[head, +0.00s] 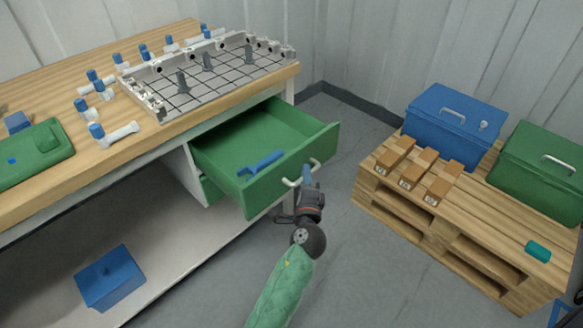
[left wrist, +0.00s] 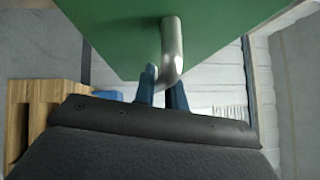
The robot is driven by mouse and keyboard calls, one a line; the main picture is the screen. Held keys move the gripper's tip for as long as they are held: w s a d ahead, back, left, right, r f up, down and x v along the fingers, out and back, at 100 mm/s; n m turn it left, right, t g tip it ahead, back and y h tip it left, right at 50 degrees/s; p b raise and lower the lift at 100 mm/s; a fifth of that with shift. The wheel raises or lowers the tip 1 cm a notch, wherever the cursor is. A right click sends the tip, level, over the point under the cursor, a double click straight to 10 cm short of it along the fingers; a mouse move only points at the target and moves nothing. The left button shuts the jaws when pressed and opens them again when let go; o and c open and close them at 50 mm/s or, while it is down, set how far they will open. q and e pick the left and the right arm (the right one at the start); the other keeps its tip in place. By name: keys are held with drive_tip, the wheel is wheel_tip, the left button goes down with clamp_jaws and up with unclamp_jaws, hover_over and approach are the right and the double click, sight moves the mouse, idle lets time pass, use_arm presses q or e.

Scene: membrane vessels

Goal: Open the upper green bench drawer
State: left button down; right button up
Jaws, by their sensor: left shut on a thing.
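The upper green bench drawer (head: 265,190) is pulled out from under the wooden bench, with its inside in view. A blue wrench-like tool (head: 260,163) lies inside it. The drawer's silver bar handle (head: 290,183) is on its front. My left gripper (head: 309,176) is at the handle, shut on it. In the left wrist view the two blue fingers (left wrist: 162,88) close around the handle (left wrist: 172,50) below the green drawer front (left wrist: 115,30). A lower green drawer (head: 211,190) shows partly beneath the upper one.
The bench top (head: 120,150) holds a gridded frame (head: 215,75), several white-and-blue fittings and a green case (head: 35,155). A blue box (head: 110,278) sits on the low shelf. A pallet (head: 470,235) with boxes and cases stands right. Floor between is clear.

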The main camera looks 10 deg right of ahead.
use_arm(q)
drive_tip(key=shift+s+d, duration=0.7)
drive_tip(key=shift+s, duration=0.3)
drive_tip(key=shift+f, duration=0.1)
drive_tip(key=c, duration=1.5)
unclamp_jaws()
drive_tip(key=shift+o, duration=0.2)
drive_tip(key=b+v, duration=0.1)
drive_tip(key=v, duration=0.6)
drive_tip(key=shift+s, duration=0.4)
